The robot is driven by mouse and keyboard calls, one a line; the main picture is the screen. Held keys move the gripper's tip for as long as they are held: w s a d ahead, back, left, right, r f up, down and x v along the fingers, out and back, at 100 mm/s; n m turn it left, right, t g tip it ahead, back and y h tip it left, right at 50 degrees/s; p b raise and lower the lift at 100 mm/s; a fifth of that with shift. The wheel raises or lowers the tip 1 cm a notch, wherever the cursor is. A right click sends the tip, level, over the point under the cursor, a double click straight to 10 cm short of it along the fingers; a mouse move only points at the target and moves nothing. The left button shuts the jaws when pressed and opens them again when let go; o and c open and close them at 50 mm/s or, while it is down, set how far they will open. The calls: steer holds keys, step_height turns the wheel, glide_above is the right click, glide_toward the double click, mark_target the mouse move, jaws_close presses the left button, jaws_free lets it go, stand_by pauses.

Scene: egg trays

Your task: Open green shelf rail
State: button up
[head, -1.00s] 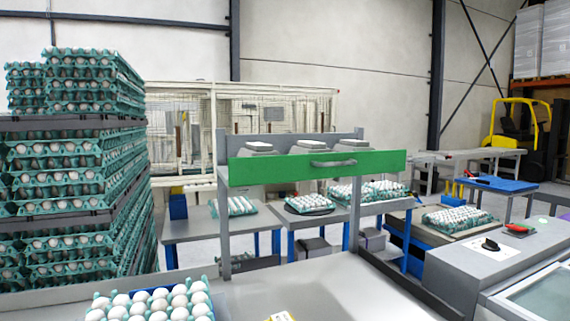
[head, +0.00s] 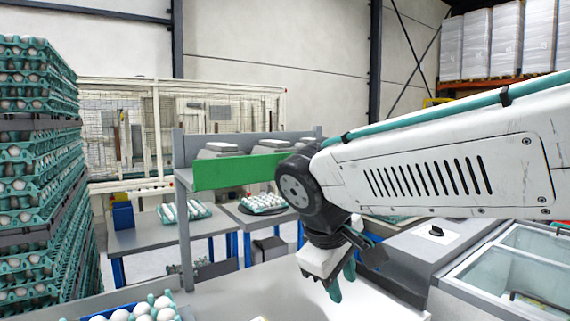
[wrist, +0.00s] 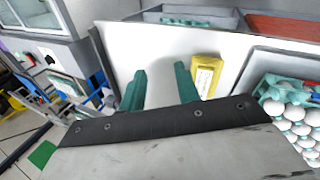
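The green shelf rail (head: 235,172) is a flat green front on a grey raised shelf frame (head: 184,235) in the head view. My arm crosses in front of its right part, so the rail's handle is hidden. My gripper (head: 338,286) hangs to the right of the rail and lower than it, above the white worktop, pointing down and apart from the rail. In the wrist view my gripper (wrist: 160,88) has two teal fingers spread apart with nothing between them.
White-topped boxes (head: 219,148) sit on the shelf behind the rail. A tall stack of egg trays (head: 40,170) stands at the left. Eggs (head: 140,308) lie at the front edge. A yellow device (wrist: 207,75) lies on the worktop (wrist: 150,40). A glass-topped machine (head: 505,265) is at right.

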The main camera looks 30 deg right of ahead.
steer(key=w+d+r+n+t+h, duration=0.1)
steer(key=w+d+r+n+h, duration=0.3)
steer(key=w+r, duration=0.5)
steer(key=n+t+h, duration=0.4)
steer(key=h, duration=0.2)
glide_toward(284, 160)
steer(key=d, duration=0.1)
steer(key=s+d, duration=0.1)
steer(key=d, duration=0.1)
steer(key=s+d+f, duration=0.1)
steer(key=d, duration=0.1)
steer(key=shift+s, duration=0.15)
steer(key=x, duration=0.7)
steer(key=shift+d, duration=0.3)
jaws_close()
